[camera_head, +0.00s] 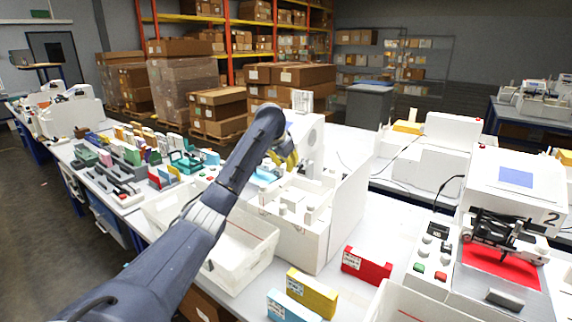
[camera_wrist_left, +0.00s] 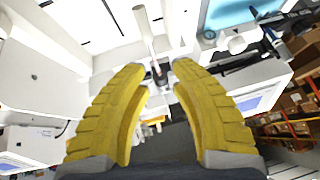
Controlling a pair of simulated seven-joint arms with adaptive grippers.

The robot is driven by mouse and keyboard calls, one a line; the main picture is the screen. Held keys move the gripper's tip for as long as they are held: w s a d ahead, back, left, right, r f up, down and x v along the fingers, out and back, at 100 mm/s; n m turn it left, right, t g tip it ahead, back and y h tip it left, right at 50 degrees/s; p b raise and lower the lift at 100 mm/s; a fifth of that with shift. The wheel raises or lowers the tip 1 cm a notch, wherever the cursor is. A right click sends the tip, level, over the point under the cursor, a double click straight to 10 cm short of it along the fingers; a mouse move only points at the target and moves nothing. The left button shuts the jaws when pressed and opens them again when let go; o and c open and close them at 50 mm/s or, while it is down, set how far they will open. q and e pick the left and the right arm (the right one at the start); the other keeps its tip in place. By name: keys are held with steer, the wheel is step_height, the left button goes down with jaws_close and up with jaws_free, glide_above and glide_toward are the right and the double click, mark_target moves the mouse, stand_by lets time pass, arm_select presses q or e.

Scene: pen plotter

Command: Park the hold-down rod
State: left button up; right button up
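My left gripper (camera_head: 286,160) reaches over the nearer white machine (camera_head: 345,215). In the left wrist view its yellow fingers (camera_wrist_left: 157,72) stand apart, open. A pale rod (camera_wrist_left: 146,32) with a dark lower end comes down to the gap between the fingertips; I cannot tell whether they touch it, nor whether it is the hold-down rod. A dark bar (camera_wrist_left: 238,62) crosses right of the fingertips, near a light-blue sheet (camera_wrist_left: 232,12). My arm hides part of the machine in the head view. My right gripper does not show.
A white plotter marked 2 (camera_head: 520,185) with a black carriage (camera_head: 500,232) and red sheet stands at the right. A white bin (camera_head: 240,252) sits under my arm. Small colored items crowd the left table.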

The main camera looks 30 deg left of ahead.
arm_select(q)
steer(key=shift+r, duration=0.1)
steer(key=v, duration=1.2)
steer(key=shift+a, duration=0.1)
